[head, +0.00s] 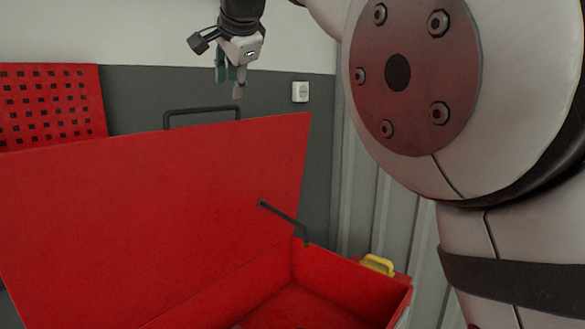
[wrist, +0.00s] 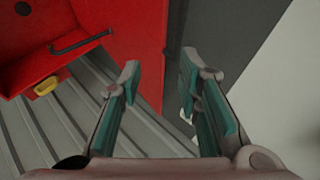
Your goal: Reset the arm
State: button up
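My gripper (head: 230,78) hangs high in the head view, above and behind the raised lid of a red chest. In the wrist view my gripper (wrist: 160,85) shows two teal-lined fingers standing apart, with nothing between them. My large pale arm link (head: 400,80) fills the right of the head view.
The red chest (head: 350,285) stands open, its red lid (head: 160,210) tilted up with a black handle (head: 202,113) and a black stay (head: 283,222). A yellow handle (head: 378,264) is on its right side. A red perforated panel (head: 50,103) and a white wall socket (head: 300,91) are behind.

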jog(key=s+d+f+n+g+h, duration=0.15)
jog(key=s+d+f, duration=0.35)
jog(key=d, duration=0.7)
jog(key=s+d+f+n, duration=0.2)
jog(key=s+d, duration=0.5)
jog(key=d, duration=0.5)
jog(key=s+d+f+n+g+h, duration=0.1)
jog(key=s+d+f+n, duration=0.2)
jog(key=s+f, duration=0.7)
jog(key=s+d+f+n+g+h, duration=0.1)
jog(key=s+d+f+n, duration=0.2)
jog(key=s+d+f, duration=0.3)
jog(key=s+f, duration=0.4)
jog(key=s, duration=0.4)
jog(key=shift+s+d+f, duration=0.2)
jog(key=shift+d, duration=0.15)
